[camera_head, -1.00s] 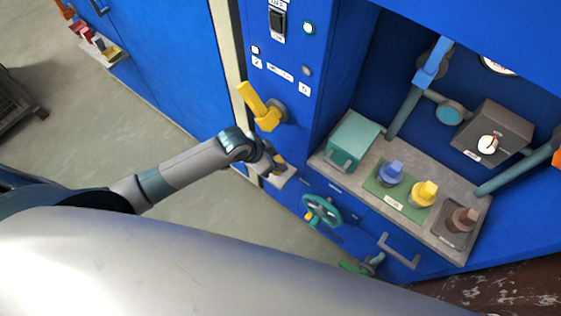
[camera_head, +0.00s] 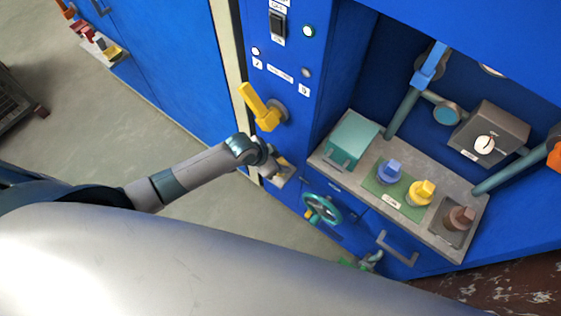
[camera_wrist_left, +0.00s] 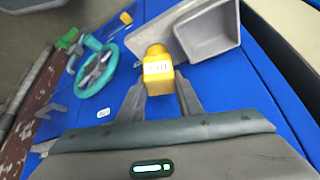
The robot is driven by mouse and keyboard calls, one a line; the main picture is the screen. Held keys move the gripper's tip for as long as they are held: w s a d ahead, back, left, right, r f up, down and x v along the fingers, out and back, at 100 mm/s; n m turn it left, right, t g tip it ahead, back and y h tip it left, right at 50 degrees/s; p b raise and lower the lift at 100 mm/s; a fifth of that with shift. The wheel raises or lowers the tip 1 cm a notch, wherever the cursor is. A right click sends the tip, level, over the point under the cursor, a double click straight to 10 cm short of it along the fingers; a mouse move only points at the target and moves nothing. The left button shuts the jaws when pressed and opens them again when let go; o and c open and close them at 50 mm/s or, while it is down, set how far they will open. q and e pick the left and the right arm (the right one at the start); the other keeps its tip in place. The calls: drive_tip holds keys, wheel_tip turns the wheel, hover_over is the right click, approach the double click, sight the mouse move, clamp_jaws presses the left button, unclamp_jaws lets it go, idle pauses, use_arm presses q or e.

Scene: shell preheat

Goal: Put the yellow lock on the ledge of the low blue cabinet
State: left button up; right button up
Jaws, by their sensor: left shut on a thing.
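The yellow lock (camera_wrist_left: 157,72), with a white label, is between the fingers of my left gripper (camera_wrist_left: 160,92) in the left wrist view. The gripper is shut on it. A grey, shallow, tray-like ledge (camera_wrist_left: 222,42) on the blue front lies just beyond the lock; I cannot tell whether they touch. In the head view my left gripper (camera_head: 273,163) is at the small ledge (camera_head: 284,178) on the blue cabinet (camera_head: 300,150), below the yellow lever, and mostly hides the lock. My right gripper is not in view.
A yellow lever (camera_head: 262,108) sticks out above my left gripper. A green valve wheel (camera_head: 322,209) is to its right. A grey counter (camera_head: 335,160) carries a teal box (camera_head: 352,140) and several coloured knobs. Another ledge (camera_head: 118,55) with small locks is at the far left.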

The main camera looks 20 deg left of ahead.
use_arm(q)
drive_tip(key=o, duration=1.1)
drive_tip(key=shift+f, duration=0.1)
drive_tip(key=shift+c, duration=0.2)
drive_tip(key=shift+r, duration=0.2)
drive_tip(key=b+v, duration=0.1)
drive_tip(key=v, duration=1.1)
